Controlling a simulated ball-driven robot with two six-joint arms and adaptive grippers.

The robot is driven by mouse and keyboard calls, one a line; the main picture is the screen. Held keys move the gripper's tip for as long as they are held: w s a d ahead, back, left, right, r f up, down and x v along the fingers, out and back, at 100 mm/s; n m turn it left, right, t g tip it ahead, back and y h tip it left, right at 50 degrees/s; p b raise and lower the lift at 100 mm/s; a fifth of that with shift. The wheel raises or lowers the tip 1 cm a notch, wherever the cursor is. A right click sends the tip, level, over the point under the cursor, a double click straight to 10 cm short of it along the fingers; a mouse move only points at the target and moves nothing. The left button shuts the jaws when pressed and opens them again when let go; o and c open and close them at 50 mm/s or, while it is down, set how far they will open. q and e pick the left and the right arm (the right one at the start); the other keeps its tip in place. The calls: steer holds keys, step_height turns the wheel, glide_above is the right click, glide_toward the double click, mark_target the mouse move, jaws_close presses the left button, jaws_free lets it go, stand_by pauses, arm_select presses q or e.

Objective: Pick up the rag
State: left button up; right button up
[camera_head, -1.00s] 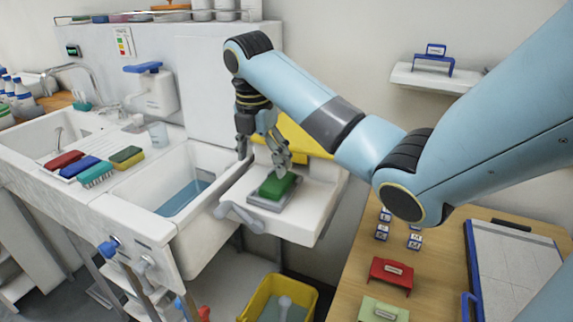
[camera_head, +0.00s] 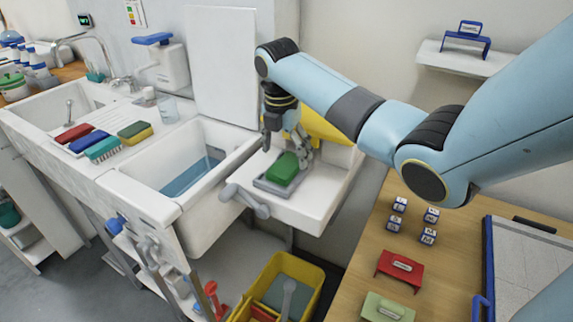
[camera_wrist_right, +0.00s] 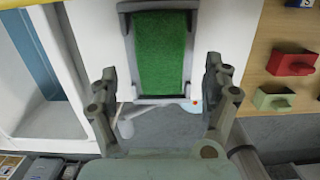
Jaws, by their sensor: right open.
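A green folded cloth, which I take as the rag (camera_head: 284,168), lies in a shallow grey tray (camera_head: 262,185) on the white ledge right of the sink. In the right wrist view the green cloth (camera_wrist_right: 160,55) looks fuzzy and sits between the tray's ends. My right gripper (camera_head: 287,147) points down just above and behind it, fingers spread and empty. In the wrist view the open fingers (camera_wrist_right: 160,72) stand either side of the cloth, apart from it. My left gripper is not in view.
A grey lever (camera_head: 245,200) sticks out at the ledge's front left. A yellow object (camera_head: 328,128) stands behind the gripper. The sink basin (camera_head: 165,165) is left. A wooden table (camera_head: 350,285) with red and green blocks is right. A yellow bucket (camera_head: 312,272) stands below.

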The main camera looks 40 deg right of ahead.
mark_target(286, 164)
step_height(286, 164, down, 3)
steer(key=shift+d+f, duration=0.15)
steer(key=shift+f, duration=0.05)
steer(key=shift+c, duration=0.4)
steer(key=c, duration=1.3)
steer(key=shift+r, duration=0.2)
